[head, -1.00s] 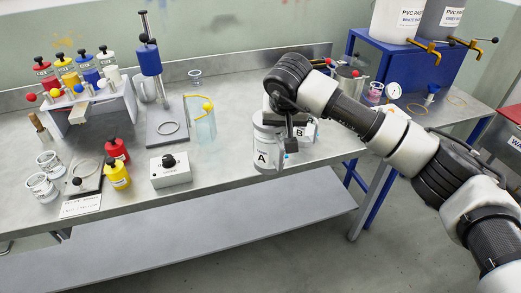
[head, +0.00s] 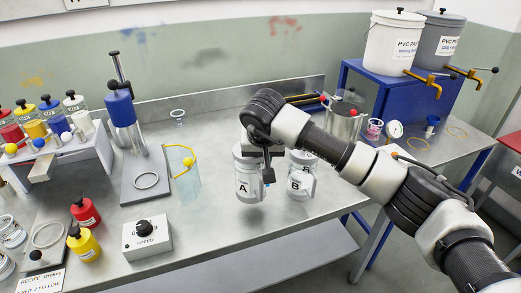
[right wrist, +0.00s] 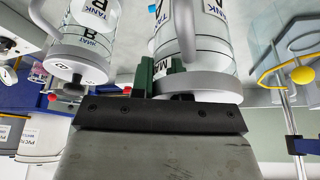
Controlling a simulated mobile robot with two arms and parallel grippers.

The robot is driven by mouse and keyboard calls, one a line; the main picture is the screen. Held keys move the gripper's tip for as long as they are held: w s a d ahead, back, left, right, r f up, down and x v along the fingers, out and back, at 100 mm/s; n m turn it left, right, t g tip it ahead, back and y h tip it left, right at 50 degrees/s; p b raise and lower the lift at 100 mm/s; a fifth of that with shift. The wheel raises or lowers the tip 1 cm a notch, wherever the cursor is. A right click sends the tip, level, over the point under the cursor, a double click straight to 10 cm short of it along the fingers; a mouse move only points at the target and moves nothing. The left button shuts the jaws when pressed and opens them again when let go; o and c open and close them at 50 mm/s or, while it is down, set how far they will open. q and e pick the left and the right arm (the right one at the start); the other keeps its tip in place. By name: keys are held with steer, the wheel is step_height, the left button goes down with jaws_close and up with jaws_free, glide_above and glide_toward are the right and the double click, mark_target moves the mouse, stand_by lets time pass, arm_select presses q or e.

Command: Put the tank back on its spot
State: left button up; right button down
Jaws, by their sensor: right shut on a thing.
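Tank A (head: 243,188), a clear canister with a white label and a side handle, stands upright at the middle of the bench in the head view. My right gripper (head: 268,172) is shut on it at its right side. Its dark green finger (right wrist: 148,76) lies against the tank (right wrist: 198,50) in the right wrist view, which looks upside down. I cannot tell if the tank's base touches the bench. Tank B (head: 299,184), a similar canister, stands just right of tank A, apart from it; it also shows in the right wrist view (right wrist: 82,45). My left gripper is not in view.
A clear beaker-like sleeve with a yellow clip (head: 184,172) and a blue press stand (head: 120,110) are left of tank A. A speed control box (head: 147,240) sits front left. Bare bench lies between the box and tank A.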

step_height(320, 180, down, 5)
steer(key=shift+a+r+p, duration=0.1)
steer(key=shift+r+p, duration=0.1)
steer(key=shift+p, duration=0.25)
steer(key=shift+w+f, duration=0.15)
steer(key=shift+f, duration=0.05)
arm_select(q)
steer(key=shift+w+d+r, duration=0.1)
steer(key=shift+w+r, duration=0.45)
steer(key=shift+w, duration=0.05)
arm_select(e)
steer(key=c, duration=1.5)
jaws_free()
steer(key=shift+f, duration=0.2)
steer(key=o, duration=0.4)
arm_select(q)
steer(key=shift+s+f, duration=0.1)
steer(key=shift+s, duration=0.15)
arm_select(e)
steer(key=shift+r, duration=0.1)
